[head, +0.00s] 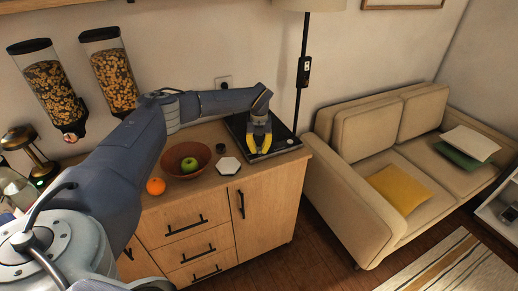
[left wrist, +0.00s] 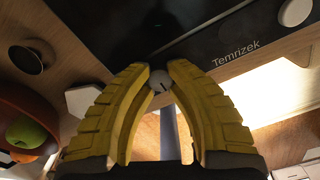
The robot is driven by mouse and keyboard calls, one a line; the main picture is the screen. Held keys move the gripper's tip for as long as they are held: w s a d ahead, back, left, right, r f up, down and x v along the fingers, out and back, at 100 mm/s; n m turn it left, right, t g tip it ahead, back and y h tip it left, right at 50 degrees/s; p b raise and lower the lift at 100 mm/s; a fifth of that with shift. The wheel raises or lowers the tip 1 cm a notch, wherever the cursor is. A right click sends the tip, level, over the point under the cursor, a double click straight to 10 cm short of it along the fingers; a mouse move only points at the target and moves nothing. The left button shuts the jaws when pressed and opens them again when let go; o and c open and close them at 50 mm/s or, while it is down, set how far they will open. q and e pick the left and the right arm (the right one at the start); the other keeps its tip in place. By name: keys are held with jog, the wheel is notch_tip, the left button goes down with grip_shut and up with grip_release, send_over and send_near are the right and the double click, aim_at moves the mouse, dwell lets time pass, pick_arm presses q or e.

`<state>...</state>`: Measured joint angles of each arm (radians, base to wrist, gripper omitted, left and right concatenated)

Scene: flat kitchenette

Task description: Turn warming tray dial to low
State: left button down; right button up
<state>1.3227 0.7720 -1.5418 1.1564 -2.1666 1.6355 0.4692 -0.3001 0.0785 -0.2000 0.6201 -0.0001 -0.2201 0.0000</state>
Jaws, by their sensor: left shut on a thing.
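The warming tray (head: 284,133) is a flat black slab on the right end of the wooden cabinet. It fills the top of the left wrist view (left wrist: 225,35), with the lettering "Temrizek" on its front strip. My left gripper (head: 257,150) has yellow fingers and is at the tray's front edge. In the left wrist view, its fingertips (left wrist: 160,78) are shut on a small pale round dial (left wrist: 159,81) with a short dark mark. A second pale knob (left wrist: 295,12) is free, to the right. My right gripper is not in view.
A brown bowl (head: 172,165) with a green apple (head: 189,165), an orange (head: 155,186), a white hexagonal coaster (head: 228,166) and a small dark round item (head: 221,148) stand left of the tray. A lamp pole (head: 302,90) rises behind it. A beige sofa (head: 355,190) is at right.

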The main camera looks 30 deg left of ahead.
aim_at(259, 149)
pick_arm(q)
jog(key=c, duration=1.1)
grip_release()
jog(key=shift+r, duration=0.1)
notch_tip(259, 149, up, 12)
